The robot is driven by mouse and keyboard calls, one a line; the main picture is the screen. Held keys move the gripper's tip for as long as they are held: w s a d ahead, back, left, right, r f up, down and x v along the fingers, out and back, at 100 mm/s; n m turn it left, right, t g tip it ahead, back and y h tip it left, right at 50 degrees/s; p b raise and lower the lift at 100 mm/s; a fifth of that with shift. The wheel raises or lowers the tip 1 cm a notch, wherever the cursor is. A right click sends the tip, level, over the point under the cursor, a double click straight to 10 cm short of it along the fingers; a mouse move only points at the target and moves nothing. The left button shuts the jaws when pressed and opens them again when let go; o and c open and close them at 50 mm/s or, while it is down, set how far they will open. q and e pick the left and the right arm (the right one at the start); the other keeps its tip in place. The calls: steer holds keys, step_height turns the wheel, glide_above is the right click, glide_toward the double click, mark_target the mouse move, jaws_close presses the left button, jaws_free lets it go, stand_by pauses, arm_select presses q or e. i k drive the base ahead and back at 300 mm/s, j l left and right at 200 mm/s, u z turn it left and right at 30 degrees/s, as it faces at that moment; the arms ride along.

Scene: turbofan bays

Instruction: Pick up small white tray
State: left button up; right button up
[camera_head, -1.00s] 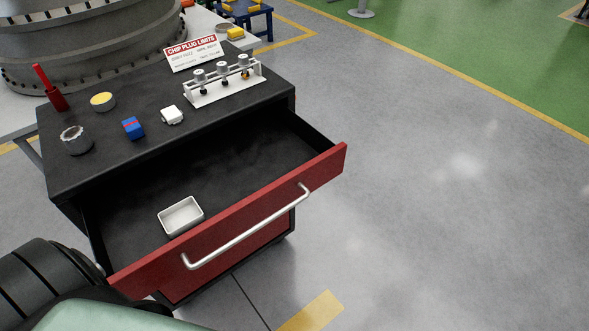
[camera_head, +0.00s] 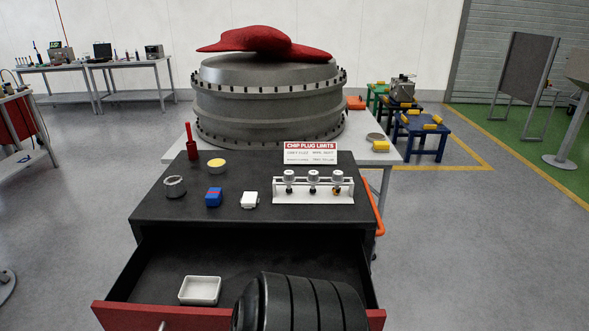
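The small white tray (camera_head: 199,303) is a shallow rectangular dish lying in the open drawer (camera_head: 160,258) of the dark tool cabinet, left of the drawer's middle. It looks empty. A dark ribbed part of my own arm covers the drawer's right front and part of its red front panel. No gripper fingers show in the head view, so neither gripper can be placed relative to the tray.
On the cabinet top (camera_head: 240,230) stand a white rack with several plugs (camera_head: 313,191), a sign (camera_head: 310,153), a blue box (camera_head: 213,197), a white block (camera_head: 249,200), a ring (camera_head: 175,187), a yellow-topped tin (camera_head: 216,166) and a red-handled item (camera_head: 192,143). A large grey engine casing (camera_head: 266,100) stands behind.

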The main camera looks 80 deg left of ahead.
mark_target(194, 290)
steer(key=i+u, duration=0.5)
steer(key=i+l+u, duration=0.1)
steer(key=i+u, duration=0.2)
steer(key=u, duration=0.15)
steer(key=i+u, duration=0.15)
steer(key=u, duration=0.35)
steer(key=i+u, duration=0.15)
steer(key=u, duration=0.35)
steer(key=i+u, duration=0.15)
steer(key=u, duration=0.35)
steer(key=i+l+u, duration=0.1)
steer(key=u, duration=0.35)
steer(key=i+l+u, duration=0.1)
steer(key=u, duration=0.4)
steer(key=l, duration=0.1)
